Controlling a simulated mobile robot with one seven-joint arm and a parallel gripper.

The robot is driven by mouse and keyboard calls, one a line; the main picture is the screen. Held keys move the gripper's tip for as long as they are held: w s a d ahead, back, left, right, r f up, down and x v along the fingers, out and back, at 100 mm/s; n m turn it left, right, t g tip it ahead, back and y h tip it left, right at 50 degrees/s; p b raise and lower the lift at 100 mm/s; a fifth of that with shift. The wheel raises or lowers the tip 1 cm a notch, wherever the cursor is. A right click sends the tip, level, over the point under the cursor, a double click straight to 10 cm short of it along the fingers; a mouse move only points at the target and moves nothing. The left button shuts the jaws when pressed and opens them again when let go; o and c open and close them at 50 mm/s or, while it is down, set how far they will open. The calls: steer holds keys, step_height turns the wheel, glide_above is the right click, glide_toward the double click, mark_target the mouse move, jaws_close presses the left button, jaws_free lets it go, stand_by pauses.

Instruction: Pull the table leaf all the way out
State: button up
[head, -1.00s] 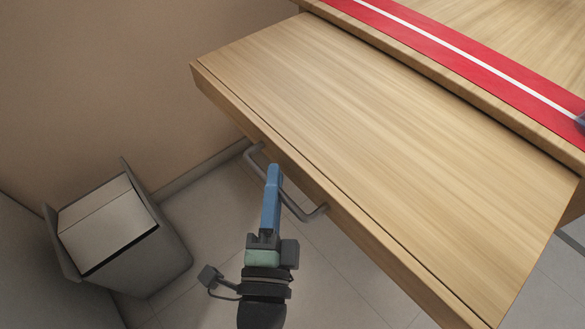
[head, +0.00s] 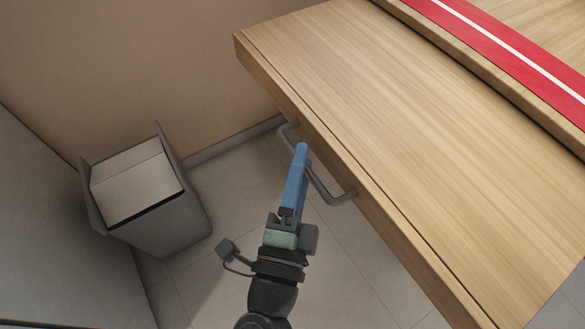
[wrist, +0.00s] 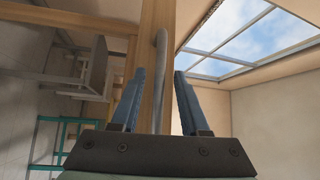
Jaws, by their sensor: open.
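The table leaf (head: 400,130) is a pale wood board standing partly out from under the red-striped tabletop. A grey bar handle (head: 325,190) is fixed to its front edge. My gripper (head: 301,152) is at the handle, near its far end. In the wrist view the handle (wrist: 160,75) runs between the two blue fingers of my gripper (wrist: 158,85). The fingers are open, with a gap on each side of the bar. The leaf's wooden edge (wrist: 147,35) shows behind it. How far the leaf goes in under the tabletop is hidden.
A grey bin (head: 160,225) with a pale box inside stands on the floor at left, near the wall. The tabletop (head: 545,25) with its red and white strip is at upper right. Tiled floor below the handle is clear.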

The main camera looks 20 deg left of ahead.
steer(key=b+v, duration=0.3)
steer(key=v, duration=0.9)
steer(key=shift+s, duration=0.3)
steer(key=shift+d, duration=0.1)
